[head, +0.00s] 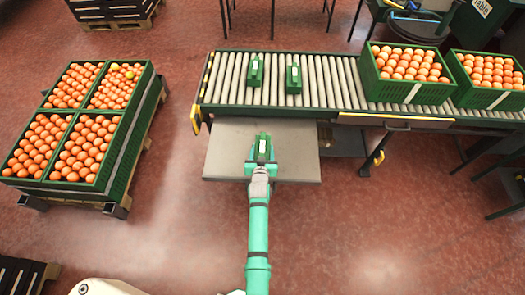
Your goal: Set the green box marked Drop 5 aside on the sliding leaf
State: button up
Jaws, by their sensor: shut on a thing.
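A small green box (263,143) is over the grey sliding leaf (226,152), near its middle. My gripper (262,160) reaches in from the front and is shut on this box, covering its near end. I cannot tell whether the box rests on the leaf or hangs just above it. Its marking is too small to read. The leaf sticks out in front of the roller conveyor (329,82), and its surface on both sides of the box is bare.
Two similar green boxes, a left one (256,72) and a right one (293,79), stand on the rollers. Two crates of oranges, one (402,92) and another (492,99), stand further right. Stacked orange crates (123,152) fill a pallet at left.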

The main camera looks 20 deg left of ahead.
jog(key=shift+f, duration=0.3)
jog(key=o, duration=1.2)
jog(key=shift+o, duration=0.2)
jog(key=v, duration=1.2)
jog(key=shift+s, duration=0.1)
jog(key=s+d+r+m+t+h, duration=0.1)
jog(key=s+d+r, duration=0.3)
jog(key=s, duration=0.6)
jog(key=s+d+r+m+t+h, duration=0.15)
jog(key=s+d, duration=0.35)
jog(key=s, duration=0.6)
jog(key=s+d+r, duration=0.3)
jog(key=s+r, duration=0.3)
jog(key=r, duration=0.1)
jog(key=s+d+r+h, duration=0.1)
jog(key=s+d+r, duration=0.3)
jog(key=s+r, duration=0.3)
jog(key=shift+d+m, duration=0.3)
jog(key=shift+m, duration=0.05)
